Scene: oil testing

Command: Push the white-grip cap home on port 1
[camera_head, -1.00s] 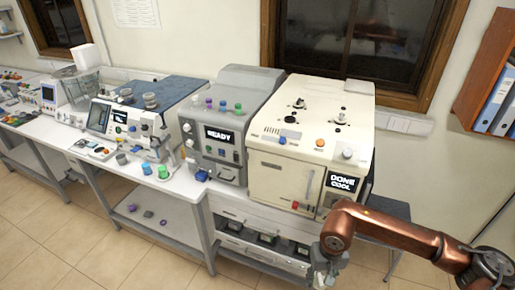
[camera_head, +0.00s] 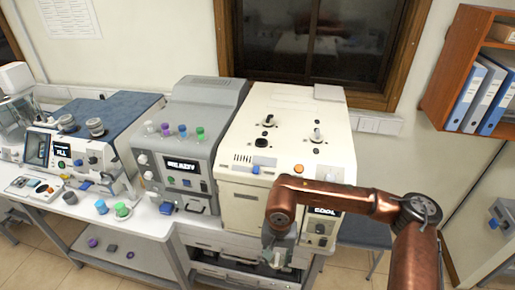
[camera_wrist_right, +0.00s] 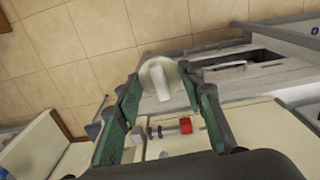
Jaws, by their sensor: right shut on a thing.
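My right gripper (camera_head: 278,248) hangs in front of the cream machine (camera_head: 290,105), below the level of its top. In the right wrist view its green fingers (camera_wrist_right: 158,100) are shut on a pale round cap with a white grip (camera_wrist_right: 160,82). In the head view the cap is too small to make out. On the machine's top are a fitting with a black top (camera_head: 268,121) and one with a pale upright grip (camera_head: 317,134). I cannot tell which is port 1. My right arm covers part of the machine's front. My left gripper is out of view.
A grey machine (camera_head: 190,105) with several coloured caps stands left of the cream one. A blue-topped machine (camera_head: 115,115) is further left. A wooden shelf with blue binders (camera_head: 487,90) hangs at the right. A red part (camera_wrist_right: 186,125) shows past the fingers.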

